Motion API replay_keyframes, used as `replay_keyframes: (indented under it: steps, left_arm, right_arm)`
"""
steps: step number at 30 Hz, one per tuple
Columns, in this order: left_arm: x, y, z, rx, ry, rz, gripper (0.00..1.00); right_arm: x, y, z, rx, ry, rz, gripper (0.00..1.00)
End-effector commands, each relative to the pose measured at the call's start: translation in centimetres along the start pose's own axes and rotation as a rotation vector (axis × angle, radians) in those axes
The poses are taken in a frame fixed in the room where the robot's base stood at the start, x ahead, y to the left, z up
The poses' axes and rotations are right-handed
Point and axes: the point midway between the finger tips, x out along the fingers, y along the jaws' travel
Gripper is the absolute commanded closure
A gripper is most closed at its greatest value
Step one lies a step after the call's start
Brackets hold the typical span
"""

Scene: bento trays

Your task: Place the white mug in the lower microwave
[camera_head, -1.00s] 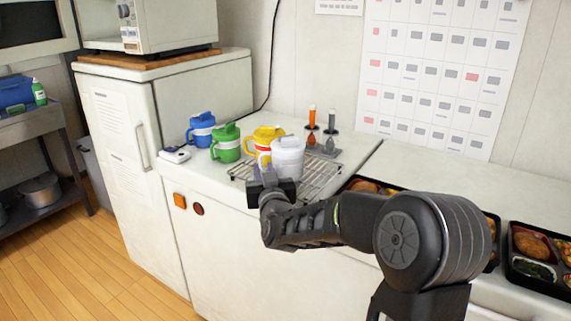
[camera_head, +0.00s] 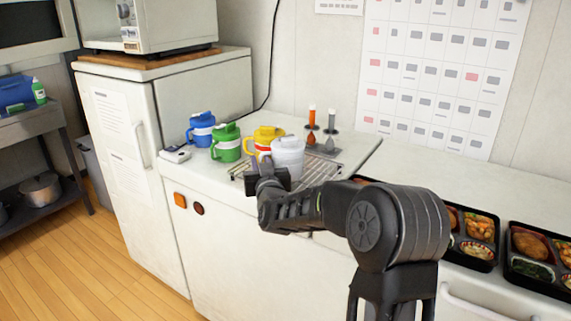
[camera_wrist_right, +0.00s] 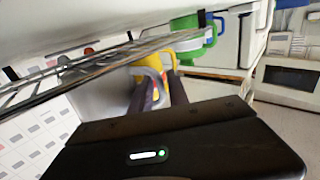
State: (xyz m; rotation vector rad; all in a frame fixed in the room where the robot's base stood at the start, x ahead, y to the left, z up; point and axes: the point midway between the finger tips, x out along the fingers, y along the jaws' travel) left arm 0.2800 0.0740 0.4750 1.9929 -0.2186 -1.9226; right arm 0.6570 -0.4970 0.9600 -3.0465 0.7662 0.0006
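The white mug (camera_head: 288,152) stands upright at the front of a wire rack (camera_head: 318,170) on the counter, beside a yellow mug (camera_head: 265,135). My right gripper (camera_head: 266,172) is at the mug's left front side. In the right wrist view, the fingers (camera_wrist_right: 160,95) are apart, with the white mug's handle (camera_wrist_right: 152,78) seeming to lie between them. The mug's body (camera_wrist_right: 103,97) is left of the fingers; contact is unclear. A white microwave (camera_head: 165,25) stands on a wooden board, and a dark-windowed appliance (camera_head: 30,25) is cut off at upper left. I cannot tell which microwave is lower.
A green mug (camera_head: 226,142) and a blue mug (camera_head: 201,129) stand left of the yellow one. Two small bottles (camera_head: 322,130) stand behind the rack. Bento trays (camera_head: 535,284) line the right counter. A metal shelf (camera_head: 35,125) stands left, with open floor before it.

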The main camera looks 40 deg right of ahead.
Motion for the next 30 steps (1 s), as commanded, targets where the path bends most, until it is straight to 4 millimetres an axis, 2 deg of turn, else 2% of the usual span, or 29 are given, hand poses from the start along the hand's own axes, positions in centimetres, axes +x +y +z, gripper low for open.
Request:
replay_keyframes:
  steps: [7,15,30]
  left_arm:
    - [0.0,0.0,0.0,0.0,0.0,0.0,1.0]
    - [0.0,0.0,0.0,0.0,0.0,0.0,1.0]
    - [0.0,0.0,0.0,0.0,0.0,0.0,1.0]
  right_arm:
    - [-0.02,-0.01,-0.02,0.0,0.0,0.0,0.8]
    - [-0.02,-0.01,-0.02,0.0,0.0,0.0,1.0]
    - [-0.02,-0.03,0.02,0.001,-0.001,0.0,1.0]
